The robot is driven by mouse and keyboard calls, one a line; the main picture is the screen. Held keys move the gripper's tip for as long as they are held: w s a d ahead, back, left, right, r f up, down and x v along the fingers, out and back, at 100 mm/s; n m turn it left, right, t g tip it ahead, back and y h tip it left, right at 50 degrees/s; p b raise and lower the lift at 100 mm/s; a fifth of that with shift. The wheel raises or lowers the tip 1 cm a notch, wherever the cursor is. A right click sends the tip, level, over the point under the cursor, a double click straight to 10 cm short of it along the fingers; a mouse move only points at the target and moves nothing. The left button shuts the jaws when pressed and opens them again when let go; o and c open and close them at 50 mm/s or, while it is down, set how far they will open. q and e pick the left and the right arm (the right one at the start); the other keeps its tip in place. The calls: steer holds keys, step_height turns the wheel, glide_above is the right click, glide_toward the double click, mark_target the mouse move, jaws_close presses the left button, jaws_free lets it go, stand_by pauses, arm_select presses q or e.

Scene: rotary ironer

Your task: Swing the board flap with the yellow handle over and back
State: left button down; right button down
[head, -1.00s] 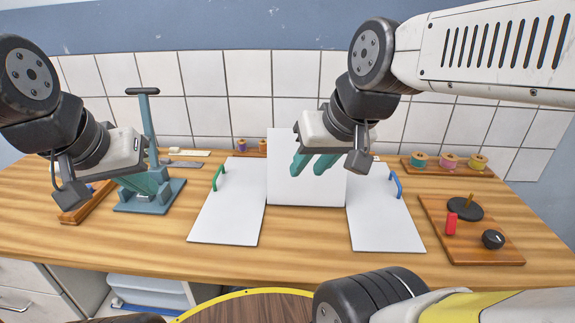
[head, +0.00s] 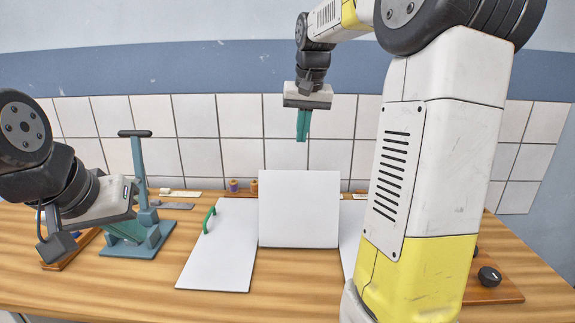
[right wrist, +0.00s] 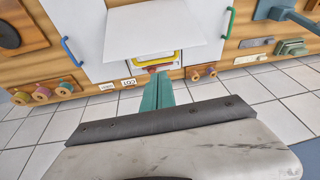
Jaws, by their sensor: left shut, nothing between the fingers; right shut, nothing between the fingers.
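The middle white flap (head: 299,208) stands raised between two flat white panels in the head view. In the right wrist view the flap (right wrist: 150,28) is seen from above, with a yellow loop-shaped handle (right wrist: 158,58) at its wall side, partly covered by it. My right gripper (head: 303,138) is shut and empty, fingers down, above the flap in the head picture. In the right wrist view its teal fingers (right wrist: 157,78) overlap the area just below the yellow handle; contact cannot be told. My left gripper (head: 122,235) is shut and empty at the left, in front of the teal press stand.
A green handle (head: 209,220) is on the left panel; a blue handle (right wrist: 70,51) is on the other side panel. The teal press stand (head: 140,190) is at left. Spools (head: 233,185) stand near the tiled wall. My right arm hides much of the right bench.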

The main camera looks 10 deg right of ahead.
steer(key=w+d+f+m+g, duration=0.1)
steer(key=w+d+f, duration=0.1)
steer(key=w, duration=0.5)
steer(key=x, duration=1.1)
steer(key=shift+s+r+h, duration=0.15)
steer(key=shift+s+r, duration=0.05)
steer(key=shift+s, duration=0.4)
steer(key=shift+s+r+h, duration=0.1)
steer(key=shift+s+r, duration=0.1)
steer(key=shift+s, duration=0.45)
steer(key=shift+s+r+h, duration=0.15)
steer(key=shift+s+r, duration=0.1)
steer(key=shift+s, duration=0.35)
